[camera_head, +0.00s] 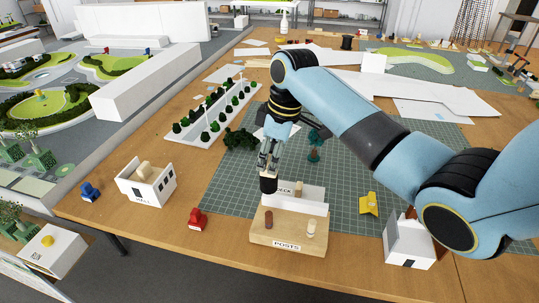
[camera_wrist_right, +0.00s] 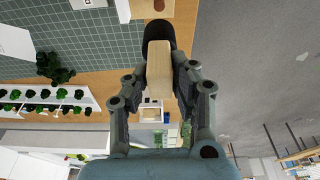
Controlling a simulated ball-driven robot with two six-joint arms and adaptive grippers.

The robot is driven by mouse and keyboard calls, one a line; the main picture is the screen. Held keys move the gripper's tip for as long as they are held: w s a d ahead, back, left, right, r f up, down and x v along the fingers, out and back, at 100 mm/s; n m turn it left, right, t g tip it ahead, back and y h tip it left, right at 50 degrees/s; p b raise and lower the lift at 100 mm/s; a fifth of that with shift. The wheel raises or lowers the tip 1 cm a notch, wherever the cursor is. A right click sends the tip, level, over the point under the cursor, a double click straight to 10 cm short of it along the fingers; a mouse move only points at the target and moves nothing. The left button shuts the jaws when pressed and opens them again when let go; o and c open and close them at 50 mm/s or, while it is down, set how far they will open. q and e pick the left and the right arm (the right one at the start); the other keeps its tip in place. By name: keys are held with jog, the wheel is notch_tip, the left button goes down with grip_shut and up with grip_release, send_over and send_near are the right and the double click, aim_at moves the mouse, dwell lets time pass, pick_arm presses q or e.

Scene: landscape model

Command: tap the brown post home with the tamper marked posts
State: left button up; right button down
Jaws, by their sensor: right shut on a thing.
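My right gripper (camera_head: 268,160) is shut on a tamper with a pale wooden handle (camera_wrist_right: 160,75) and a black head (camera_head: 268,184). No marking on it can be read. The head is above and slightly behind the brown post (camera_head: 268,219), apart from it. The brown post stands in the left part of a wooden block labelled POSTS (camera_head: 288,245). A pale post (camera_head: 311,228) stands at its right. Part of the block shows at the top of the wrist view (camera_wrist_right: 140,9). My left gripper is not in view.
A white holder (camera_head: 305,198) with a pale wooden piece is directly behind the block. A red figure (camera_head: 196,219) is left, a yellow one (camera_head: 369,203) right, and a white building (camera_head: 408,243) farther right. A white box (camera_head: 148,190) stands at left. Green mat lies behind.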

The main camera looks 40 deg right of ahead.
aim_at(270, 191)
jog(key=shift+f+b, duration=0.3)
jog(key=shift+f, duration=0.45)
notch_tip(270, 191, down, 3)
jog(key=shift+b, duration=0.7)
jog(key=shift+f, duration=0.4)
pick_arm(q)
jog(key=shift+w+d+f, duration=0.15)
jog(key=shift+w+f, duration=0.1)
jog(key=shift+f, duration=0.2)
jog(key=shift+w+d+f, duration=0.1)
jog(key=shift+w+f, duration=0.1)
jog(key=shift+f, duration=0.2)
pick_arm(e)
notch_tip(270, 191, down, 6)
jog(key=b, duration=0.3)
jog(key=shift+r, duration=0.2)
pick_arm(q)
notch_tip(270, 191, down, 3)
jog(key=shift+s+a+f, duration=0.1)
pick_arm(e)
jog(key=shift+r, duration=0.15)
